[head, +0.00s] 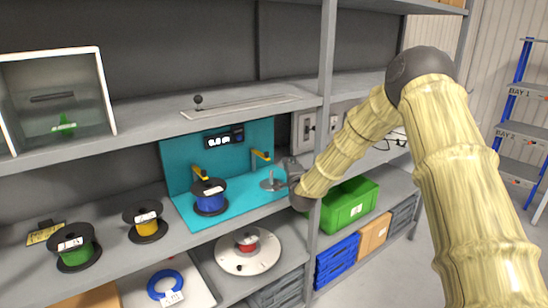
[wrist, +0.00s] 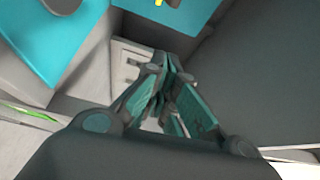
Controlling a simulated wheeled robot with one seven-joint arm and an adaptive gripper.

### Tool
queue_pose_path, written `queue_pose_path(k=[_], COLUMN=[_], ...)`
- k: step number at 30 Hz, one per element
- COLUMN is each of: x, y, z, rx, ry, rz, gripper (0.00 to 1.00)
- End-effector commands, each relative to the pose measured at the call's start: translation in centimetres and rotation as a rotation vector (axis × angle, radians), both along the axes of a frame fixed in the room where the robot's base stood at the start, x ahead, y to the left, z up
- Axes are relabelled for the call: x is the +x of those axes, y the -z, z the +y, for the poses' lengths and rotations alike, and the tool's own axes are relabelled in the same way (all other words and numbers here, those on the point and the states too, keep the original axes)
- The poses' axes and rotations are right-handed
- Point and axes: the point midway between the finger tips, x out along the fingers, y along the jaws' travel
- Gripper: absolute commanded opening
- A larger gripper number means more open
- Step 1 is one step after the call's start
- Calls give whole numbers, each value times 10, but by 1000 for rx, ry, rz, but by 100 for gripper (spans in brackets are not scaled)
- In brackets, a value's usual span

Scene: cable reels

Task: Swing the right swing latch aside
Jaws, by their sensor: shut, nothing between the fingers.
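The right swing latch (head: 261,155) is a small yellow arm on the upright back of a teal station (head: 232,140). A second yellow latch (head: 200,173) sits to its left, behind the blue reel (head: 210,196). My gripper (head: 285,168) is at the station's right edge, a little right of and below the right latch, apparently apart from it. In the wrist view the fingers (wrist: 172,68) are together and hold nothing. A small yellow piece (wrist: 163,3) shows at that view's top edge; I cannot tell which latch it belongs to.
A grey disc with a spindle (head: 272,184) stands on the teal base, close to my gripper. A shelf post (head: 323,110) is just right of it. The upper shelf (head: 150,125) overhangs from the left.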

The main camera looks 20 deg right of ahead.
Motion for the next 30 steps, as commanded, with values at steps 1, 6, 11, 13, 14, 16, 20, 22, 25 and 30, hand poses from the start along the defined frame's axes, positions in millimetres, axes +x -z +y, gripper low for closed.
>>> queue_pose_path(k=[1, 6, 11, 13, 14, 16, 20, 22, 25, 30], x=[3, 20, 44, 54, 58, 67, 82, 89, 98, 94], y=[-1, -2, -3, -4, -3, -4, -3, -3, -4, -2], z=[-2, -5, -10, -12, -13, -15, -18, -20, -21, -1], rx=[-1, -2, -4, -3, -4, -4, -3, -3, -4, -2], ry=[1, 0, 0, 0, 0, 0, 0, -1, -1, -3], rz=[-1, 0, 1, 0, 1, 1, 1, 2, 1, 4], gripper=[0, 0, 0, 0, 0, 0, 0, 0, 0, 0])
